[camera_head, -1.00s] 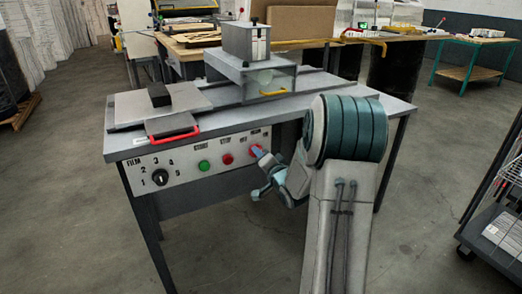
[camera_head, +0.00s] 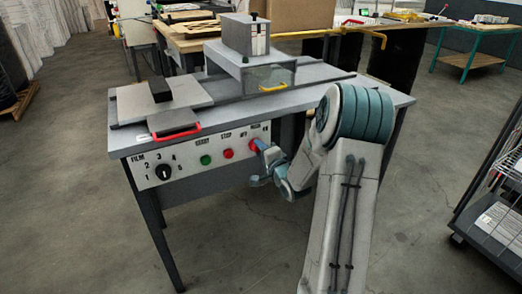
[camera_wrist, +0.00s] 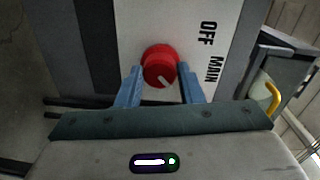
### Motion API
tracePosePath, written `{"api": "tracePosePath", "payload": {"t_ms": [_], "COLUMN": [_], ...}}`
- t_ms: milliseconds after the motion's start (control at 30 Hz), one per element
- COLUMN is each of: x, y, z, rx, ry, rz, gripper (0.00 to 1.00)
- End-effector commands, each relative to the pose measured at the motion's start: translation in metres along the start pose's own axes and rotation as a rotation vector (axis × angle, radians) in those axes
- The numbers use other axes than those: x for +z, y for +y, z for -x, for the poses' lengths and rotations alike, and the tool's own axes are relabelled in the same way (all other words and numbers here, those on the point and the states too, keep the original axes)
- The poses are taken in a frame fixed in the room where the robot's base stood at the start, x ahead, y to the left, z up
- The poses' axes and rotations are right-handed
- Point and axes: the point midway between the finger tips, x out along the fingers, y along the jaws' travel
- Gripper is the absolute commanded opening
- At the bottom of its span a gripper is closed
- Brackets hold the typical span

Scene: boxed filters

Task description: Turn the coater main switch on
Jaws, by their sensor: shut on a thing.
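The coater main switch is a round red knob (camera_wrist: 160,66) with a pale pointer mark, on a white panel beside the printed words OFF and MAIN. In the wrist view the mark points toward the lower right of the knob. My gripper (camera_wrist: 161,84) has one blue finger on each side of the knob and is shut on it. In the head view the knob (camera_head: 254,146) shows at the right end of the coater's front panel (camera_head: 186,166), partly hidden by my gripper (camera_head: 259,147).
A green button (camera_head: 205,160), a red button (camera_head: 227,153) and a black film dial (camera_head: 163,172) sit left of the switch. A red handle (camera_head: 176,133) juts out above the panel. A wire cart (camera_head: 492,215) stands at the right. The floor in front is clear.

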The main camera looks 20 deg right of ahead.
Motion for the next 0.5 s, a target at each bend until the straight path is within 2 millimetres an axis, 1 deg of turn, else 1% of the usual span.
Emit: {"api": "tracePosePath", "payload": {"t_ms": [200,233,267,300,500], "x": [-0.0002,-0.0001,-0.0002,-0.0001,-0.0001], "y": [0.0003,0.0003,0.0003,0.0003,0.0002], "z": [0.0000,0.0000,0.0000,0.0000,0.0000], "rx": [0.001,0.001,0.001,0.001,0.000], "ry": [0.001,0.001,0.001,0.000,0.000], "rz": [-0.001,-0.001,-0.001,-0.001,0.000], "gripper": [0.11,0.36,0.45,0.55,0.55]}}
